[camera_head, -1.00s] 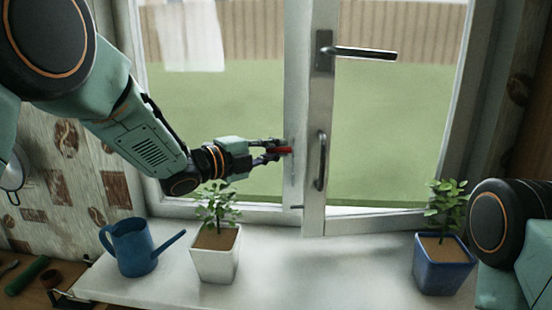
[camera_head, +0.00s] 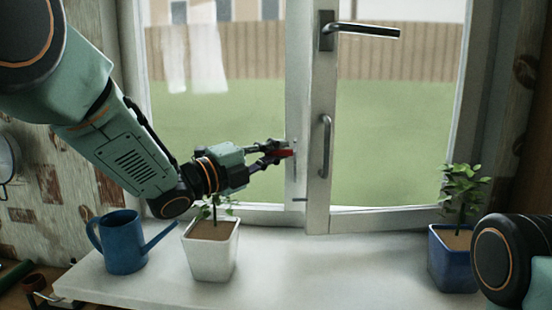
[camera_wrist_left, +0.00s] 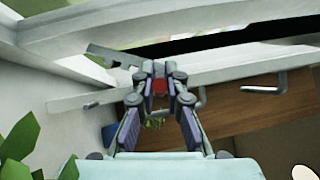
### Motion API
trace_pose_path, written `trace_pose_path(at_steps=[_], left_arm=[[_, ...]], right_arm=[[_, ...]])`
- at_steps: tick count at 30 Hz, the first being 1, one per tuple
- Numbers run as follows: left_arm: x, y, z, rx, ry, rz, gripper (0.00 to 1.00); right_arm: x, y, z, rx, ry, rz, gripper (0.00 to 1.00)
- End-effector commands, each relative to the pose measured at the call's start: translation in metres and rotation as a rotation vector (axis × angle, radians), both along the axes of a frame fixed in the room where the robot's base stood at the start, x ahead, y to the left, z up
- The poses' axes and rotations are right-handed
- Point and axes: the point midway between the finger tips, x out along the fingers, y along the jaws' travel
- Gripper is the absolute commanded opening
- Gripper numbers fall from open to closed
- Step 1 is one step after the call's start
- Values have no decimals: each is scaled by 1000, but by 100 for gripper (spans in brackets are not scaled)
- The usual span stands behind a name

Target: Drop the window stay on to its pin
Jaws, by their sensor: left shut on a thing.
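My left gripper (camera_head: 280,153) is in front of the window, by the middle post, and is shut on a small red piece (camera_head: 283,154). The red piece also shows between the fingertips in the left wrist view (camera_wrist_left: 160,87). A grey flat bar with a notched end, seemingly the window stay (camera_wrist_left: 115,56), runs to the left from just beyond the fingertips. A small dark peg, perhaps the pin (camera_head: 300,199), stands out low on the window frame, below the gripper and apart from it. My right gripper is out of view.
The window sash (camera_head: 320,180) has a lever handle (camera_head: 360,29) and a pull handle (camera_head: 325,147). A white plant pot (camera_head: 210,256) stands below my left wrist, beside a blue watering can (camera_head: 122,246). A blue pot (camera_head: 452,265) stands right. The middle sill (camera_head: 330,265) is clear.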

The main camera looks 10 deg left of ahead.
Motion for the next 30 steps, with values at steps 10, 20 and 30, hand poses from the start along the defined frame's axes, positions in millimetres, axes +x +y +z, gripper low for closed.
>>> trace_pose_path(at_steps=[10, 20, 30], left_arm=[[-4, 1, -1, -4, -2, 0, 0], [-4, 0, -1, -2, -1, 0, 31], [-4, 0, -3, -1, 2, 0, 36]], right_arm=[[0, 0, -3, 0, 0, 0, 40], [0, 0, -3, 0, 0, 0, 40], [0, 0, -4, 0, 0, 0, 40]])
